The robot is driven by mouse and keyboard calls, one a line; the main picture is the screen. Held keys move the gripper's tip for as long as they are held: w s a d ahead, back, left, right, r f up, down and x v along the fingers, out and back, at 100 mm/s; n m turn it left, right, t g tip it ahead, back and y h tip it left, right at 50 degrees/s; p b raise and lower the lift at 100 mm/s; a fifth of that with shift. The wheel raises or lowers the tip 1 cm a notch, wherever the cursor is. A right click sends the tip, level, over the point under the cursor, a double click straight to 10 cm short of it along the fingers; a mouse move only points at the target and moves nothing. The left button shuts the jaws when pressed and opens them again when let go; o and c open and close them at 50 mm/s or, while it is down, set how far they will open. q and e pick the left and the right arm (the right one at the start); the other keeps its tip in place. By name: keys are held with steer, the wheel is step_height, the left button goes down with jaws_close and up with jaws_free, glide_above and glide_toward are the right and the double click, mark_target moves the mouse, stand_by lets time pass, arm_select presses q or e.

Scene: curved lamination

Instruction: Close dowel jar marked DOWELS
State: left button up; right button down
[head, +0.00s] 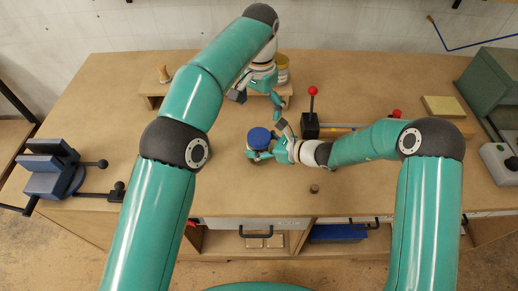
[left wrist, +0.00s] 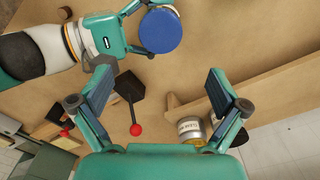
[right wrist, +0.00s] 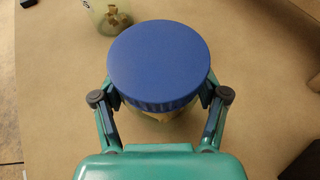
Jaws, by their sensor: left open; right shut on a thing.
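A round blue lid (head: 259,137) is near the middle of the bench; it fills the middle of the right wrist view (right wrist: 160,62) and also shows in the left wrist view (left wrist: 160,30). My right gripper (head: 266,152) is shut, its fingers on either side just below the lid's rim. Clear material with something brown (right wrist: 178,118) shows beneath the lid; I cannot tell whether the lid is seated. A clear jar with brown pieces (right wrist: 115,18) is cut by the right wrist view's top edge, its label unreadable. My left gripper (left wrist: 160,95) is open and empty, farther back.
A black block with a red-knobbed lever (head: 312,122) stands right of the lid. A labelled tin (head: 282,70) stands on the rear shelf. A small brown disc (head: 315,188) lies near the front. A blue vise (head: 52,168) is at the left. The bench's left-centre is clear.

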steer(key=shift+f, duration=0.1)
stand_by(0.3)
jaws_free()
steer(key=v, duration=1.2)
steer(key=shift+f, duration=0.1)
stand_by(0.5)
